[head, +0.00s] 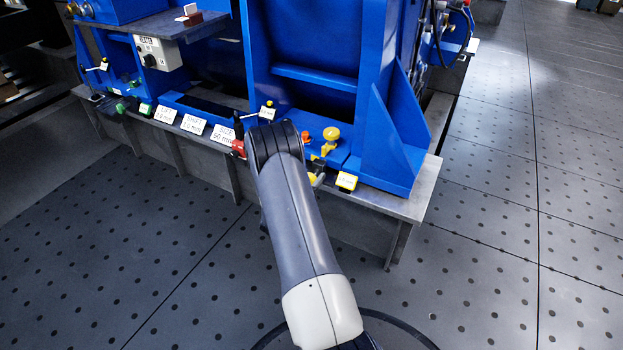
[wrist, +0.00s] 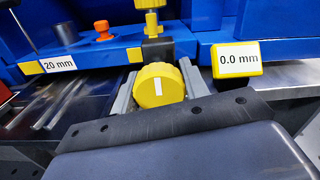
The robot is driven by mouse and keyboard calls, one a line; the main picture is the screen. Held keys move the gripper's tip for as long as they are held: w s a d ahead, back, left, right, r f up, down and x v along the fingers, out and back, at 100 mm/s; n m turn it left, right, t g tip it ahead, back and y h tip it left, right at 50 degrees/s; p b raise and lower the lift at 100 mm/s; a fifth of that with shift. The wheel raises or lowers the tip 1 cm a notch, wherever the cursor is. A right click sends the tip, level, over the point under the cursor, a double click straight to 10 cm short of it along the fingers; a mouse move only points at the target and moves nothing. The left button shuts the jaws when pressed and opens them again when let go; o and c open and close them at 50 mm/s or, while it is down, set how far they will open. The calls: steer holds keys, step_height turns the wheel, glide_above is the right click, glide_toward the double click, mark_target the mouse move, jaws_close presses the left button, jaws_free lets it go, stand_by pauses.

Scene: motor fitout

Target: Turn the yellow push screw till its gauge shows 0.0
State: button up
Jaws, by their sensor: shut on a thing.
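The yellow push screw's round knob (wrist: 158,88) shows in the middle of the wrist view, with a white mark that stands nearly upright. My gripper (wrist: 157,90) is shut on the knob, with one grey finger on each side of it. The yellow gauge (wrist: 237,60) right of the knob reads 0.0 mm. The gauge also shows in the head view (head: 347,182), too small to read. In the head view my arm hides most of the knob and the gripper.
A 20 mm label (wrist: 59,63) and an orange knob (wrist: 103,31) lie left of the screw. A yellow-topped fitting (head: 331,134) stands behind it. A red block (head: 238,149) and several white labels line the bench edge. The floor on the right is clear.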

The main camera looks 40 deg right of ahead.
steer(key=shift+f, duration=0.1)
steer(key=o, duration=1)
steer(key=p+v, duration=0.3)
steer(key=v, duration=0.7)
steer(key=shift+s+a, duration=0.2)
steer(key=shift+a, duration=0.15)
stand_by(0.8)
